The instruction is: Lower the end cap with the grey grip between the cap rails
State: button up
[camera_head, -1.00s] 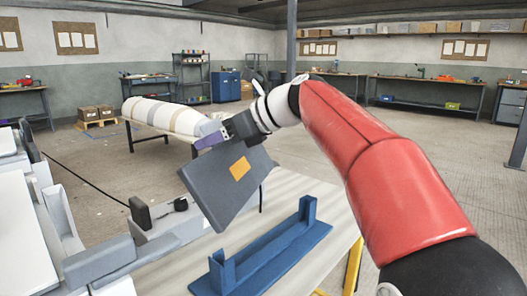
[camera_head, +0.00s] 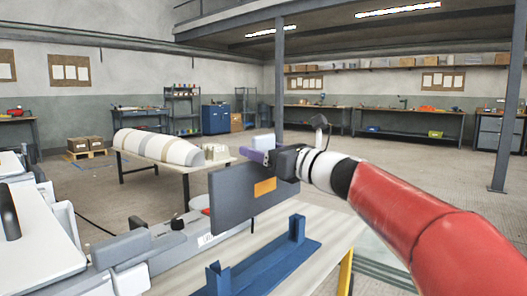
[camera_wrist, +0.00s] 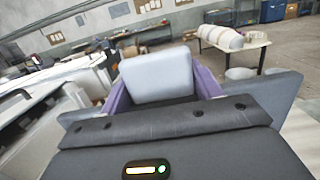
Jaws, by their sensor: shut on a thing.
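The end cap (camera_head: 232,208) is a flat dark grey plate with an orange label, held nearly upright in the head view. My gripper (camera_head: 258,157) has purple fingers and is shut on its light grey grip (camera_head: 263,141) at the top edge. In the wrist view the grip (camera_wrist: 156,75) sits between the purple fingers of my gripper (camera_wrist: 160,84), and the cap's plate (camera_wrist: 283,92) extends to both sides. The cap rails (camera_head: 262,268) are a blue base with two uprights on the table. The cap hangs above and left of them, apart.
The pale table (camera_head: 335,235) bears the rails. Grey and white equipment (camera_head: 120,262) fills the left side. A second table with a striped white mould (camera_head: 158,146) stands behind. A post (camera_head: 279,90) rises further back.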

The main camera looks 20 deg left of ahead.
aim_at(266, 177)
jog(key=shift+f+b, duration=2.5)
jog(key=shift+f, duration=0.4)
jog(key=shift+f+b, duration=3.3)
jog(key=shift+f, duration=0.75)
jog(key=o, duration=1.8)
jog(key=shift+c, duration=0.2)
jog(key=shift+d, duration=0.1)
jog(key=r+v, duration=0.1)
jog(key=v, duration=0.6)
jog(key=shift+s+d+f, duration=0.2)
jog(key=shift+d+f, duration=0.15)
jog(key=shift+f, duration=0.2)
